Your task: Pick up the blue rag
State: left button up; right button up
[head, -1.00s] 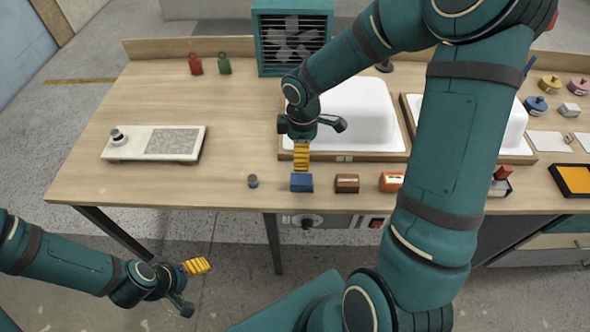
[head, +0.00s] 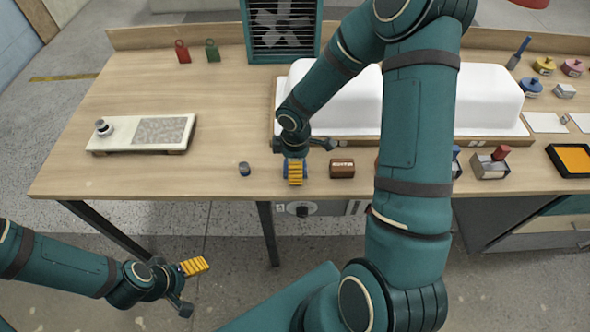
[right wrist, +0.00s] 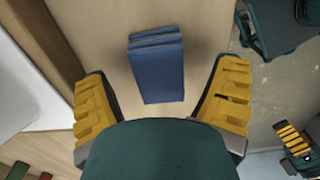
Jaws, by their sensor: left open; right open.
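The blue rag (right wrist: 157,65) lies folded on the wooden table, between the two yellow fingers of my right gripper (right wrist: 162,75) in the right wrist view. In the head view the rag (head: 286,166) is mostly hidden behind that gripper (head: 295,172). My right gripper is open over the rag and points down; I cannot tell whether it touches it. My left gripper (head: 194,266) is open and empty, in front of the table at the lower left.
White tub shells (head: 480,95) lie behind. A whitish board (head: 150,133) is at the left. Bare tabletop (head: 225,115) lies between.

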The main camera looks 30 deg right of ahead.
jog(key=shift+f, duration=0.65)
jog(key=shift+r, duration=0.1)
jog(key=shift+c, duration=0.4)
jog(key=c, duration=1.2)
notch_tip(320, 180, up, 10)
jog(key=p, duration=0.2)
jog(key=shift+p, duration=0.4)
